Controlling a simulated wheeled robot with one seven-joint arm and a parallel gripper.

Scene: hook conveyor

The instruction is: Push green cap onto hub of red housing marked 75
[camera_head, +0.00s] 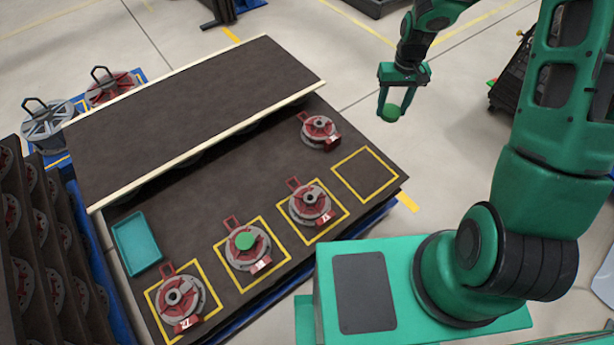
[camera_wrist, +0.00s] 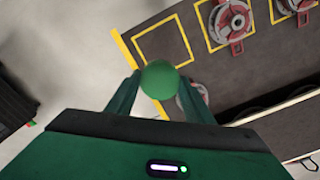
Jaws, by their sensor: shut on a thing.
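My gripper (camera_head: 391,106) is shut on a round green cap (camera_head: 391,114) and holds it in the air beyond the table's right side. In the wrist view the green cap (camera_wrist: 160,79) sits between the fingertips. Red housings with grey hubs are on the dark table: one at front left (camera_head: 180,298), one in the middle with a green cap on its hub (camera_head: 246,244), one to its right (camera_head: 310,203), and one farther back (camera_head: 319,131). The three front ones have bare or capped hubs facing up. Their label numbers are too small to read surely.
An empty yellow square (camera_head: 365,173) lies at the table's right end. A teal tray (camera_head: 136,243) at the left looks empty. A raised dark shelf (camera_head: 190,110) spans the back. A rack of housings (camera_head: 30,230) stands at far left. Open floor surrounds the held cap.

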